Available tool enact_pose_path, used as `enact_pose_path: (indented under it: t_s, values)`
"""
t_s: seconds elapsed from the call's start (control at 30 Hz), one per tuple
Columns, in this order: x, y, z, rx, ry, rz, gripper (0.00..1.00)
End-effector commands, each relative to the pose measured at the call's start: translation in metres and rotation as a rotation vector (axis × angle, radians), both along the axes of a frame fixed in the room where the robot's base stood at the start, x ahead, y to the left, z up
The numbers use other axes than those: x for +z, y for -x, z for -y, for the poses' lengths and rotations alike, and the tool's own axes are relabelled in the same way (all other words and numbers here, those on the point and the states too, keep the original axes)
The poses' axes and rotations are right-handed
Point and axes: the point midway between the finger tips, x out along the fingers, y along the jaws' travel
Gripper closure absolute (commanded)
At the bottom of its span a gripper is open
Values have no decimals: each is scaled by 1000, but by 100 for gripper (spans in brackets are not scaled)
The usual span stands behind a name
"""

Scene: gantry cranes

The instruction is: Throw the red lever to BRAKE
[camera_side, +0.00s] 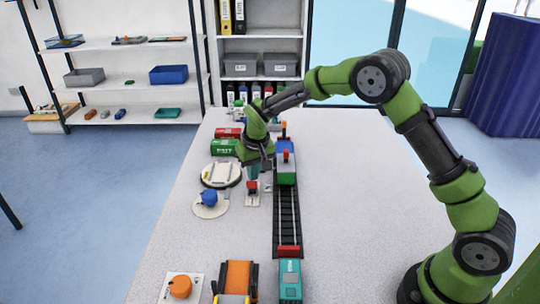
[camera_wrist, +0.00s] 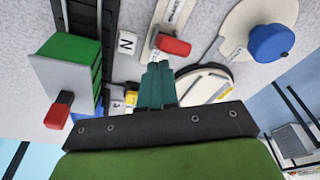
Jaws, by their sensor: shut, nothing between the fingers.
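The red lever (camera_side: 252,186) stands on a small pale plate (camera_side: 252,200) on the table, left of the track in the side view. In the wrist view the red lever (camera_wrist: 173,46) shows as a red block on the plate (camera_wrist: 160,30), just beyond my fingertips. The plate carries small print that I cannot read, so I cannot tell which end is BRAKE. My gripper (camera_side: 253,175) points down just behind the lever in the side view. Its teal fingers (camera_wrist: 157,72) are shut with nothing between them. Whether they touch the lever is unclear.
Right beside my gripper stands a wagon with a red knob (camera_side: 286,170) on the track (camera_side: 287,215). A round white turntable (camera_side: 221,174) and a blue knob (camera_side: 208,197) are on the left. Green and red containers (camera_side: 224,147) lie behind.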

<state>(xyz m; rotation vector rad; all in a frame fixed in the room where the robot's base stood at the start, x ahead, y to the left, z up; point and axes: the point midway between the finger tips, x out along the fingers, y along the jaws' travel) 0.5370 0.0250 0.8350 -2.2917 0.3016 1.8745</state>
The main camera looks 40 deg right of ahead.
Motion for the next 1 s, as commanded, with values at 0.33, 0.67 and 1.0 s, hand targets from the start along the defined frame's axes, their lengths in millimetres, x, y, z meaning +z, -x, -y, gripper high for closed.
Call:
enact_pose_path:
  t_s: [0.33, 0.67, 1.0]
  values:
    - [0, -7, 7, -1, 1, 0, 100]
    - [18, -10, 9, 0, 0, 4, 100]
    - [52, -10, 9, 0, 1, 3, 100]
